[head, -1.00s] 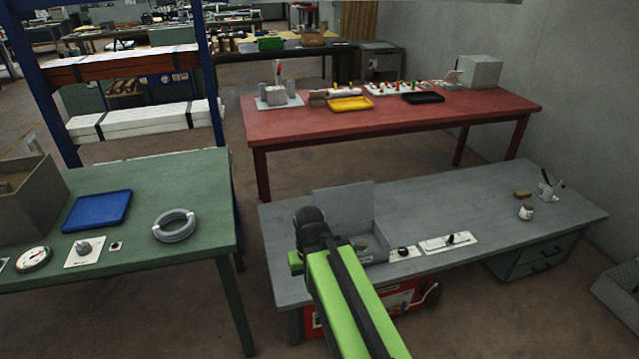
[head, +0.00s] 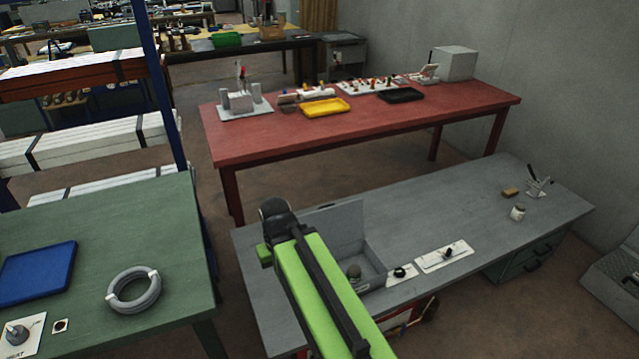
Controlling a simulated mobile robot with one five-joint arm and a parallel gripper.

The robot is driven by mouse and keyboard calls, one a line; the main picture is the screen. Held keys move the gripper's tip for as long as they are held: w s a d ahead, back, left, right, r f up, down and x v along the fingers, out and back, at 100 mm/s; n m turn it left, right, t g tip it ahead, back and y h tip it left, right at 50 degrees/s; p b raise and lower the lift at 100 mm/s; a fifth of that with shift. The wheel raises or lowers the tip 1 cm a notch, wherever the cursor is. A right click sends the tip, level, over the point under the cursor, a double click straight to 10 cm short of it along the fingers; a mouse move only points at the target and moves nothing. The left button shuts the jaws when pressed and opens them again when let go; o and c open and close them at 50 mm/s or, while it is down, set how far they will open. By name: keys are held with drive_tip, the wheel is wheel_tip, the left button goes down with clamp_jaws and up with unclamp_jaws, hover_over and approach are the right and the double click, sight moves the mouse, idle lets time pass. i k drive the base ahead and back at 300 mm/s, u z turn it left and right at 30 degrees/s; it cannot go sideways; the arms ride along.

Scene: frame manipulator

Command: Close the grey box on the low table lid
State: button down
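The grey box (head: 373,262) stands on the low grey table (head: 440,205), left of the table's middle. Its lid (head: 335,228) is open and stands up at the back left side of the box. A small dark round item (head: 354,271) shows inside the box. My green arm reaches over the table's front left and covers the left part of the box. The end of my arm is near the left edge of the lid. My gripper's fingers are hidden behind the arm, so I cannot tell whether they touch anything.
White plates with a dark knob (head: 401,273) and a switch (head: 446,256) lie right of the box. A jar (head: 518,213), a sponge-like block (head: 510,191) and a pen holder (head: 538,187) stand at the right end. A red table (head: 380,125) is behind, a green table (head: 110,240) left.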

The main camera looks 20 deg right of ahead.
sight(337, 226)
drive_tip(key=i, duration=0.85)
drive_tip(key=u, duration=0.05)
